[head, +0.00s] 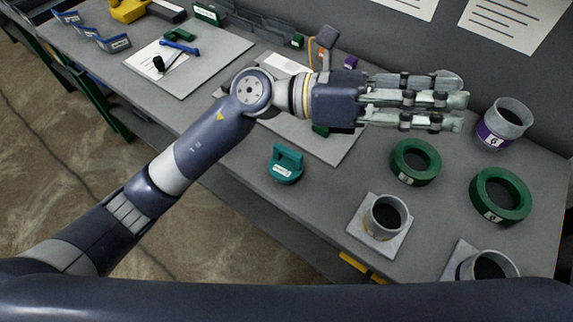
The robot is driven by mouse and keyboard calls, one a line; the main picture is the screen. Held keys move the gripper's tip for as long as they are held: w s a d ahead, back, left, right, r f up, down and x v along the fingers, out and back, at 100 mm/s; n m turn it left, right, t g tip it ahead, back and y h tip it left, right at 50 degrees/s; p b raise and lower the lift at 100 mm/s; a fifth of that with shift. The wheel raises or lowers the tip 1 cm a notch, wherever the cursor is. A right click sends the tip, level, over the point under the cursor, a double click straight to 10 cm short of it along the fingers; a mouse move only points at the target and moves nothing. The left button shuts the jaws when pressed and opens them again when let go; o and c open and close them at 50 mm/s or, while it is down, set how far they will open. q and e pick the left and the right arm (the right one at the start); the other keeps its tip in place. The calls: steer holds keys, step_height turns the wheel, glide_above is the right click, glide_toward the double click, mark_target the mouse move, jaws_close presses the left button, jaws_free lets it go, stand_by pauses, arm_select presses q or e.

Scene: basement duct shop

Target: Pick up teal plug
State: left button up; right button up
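The teal plug (286,168) stands on the grey bench near its front edge, left of the tube pieces. It has a raised handle on top and a white label on its front. My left gripper (462,100) is above the bench, up and to the right of the plug, with its fingers pointing right. Its fingers are straight and spread apart with nothing between them, and it is clear of the plug. My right gripper is not in view.
Two green rings (404,170) (484,206) lie to the right. A collar on a square plate (361,239) stands nearer the front edge, with another at the lower right. A purple-banded collar (490,135) stands at the back right. Bench around the plug is clear.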

arm_select(q)
step_height(320, 180, down, 9)
steer(key=m+y, duration=0.5)
steer(key=y, duration=0.2)
steer(key=m+t+y, duration=0.3)
steer(key=t+y, duration=0.2)
steer(key=y, duration=0.8)
glide_toward(288, 150)
steer(key=shift+w+a+f, duration=0.1)
steer(key=shift+a, duration=0.35)
step_height(288, 150, down, 4)
steer(key=shift+a+f+p, duration=0.1)
steer(key=shift+f+p, duration=0.15)
steer(key=shift+p, duration=0.5)
steer(key=f+p, duration=0.2)
steer(key=f, duration=0.3)
steer(key=shift+d+f+p, duration=0.1)
steer(key=shift+d+p, duration=0.3)
steer(key=shift+f, duration=0.35)
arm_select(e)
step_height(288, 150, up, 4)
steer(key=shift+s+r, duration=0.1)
arm_select(q)
steer(key=shift+c, duration=0.6)
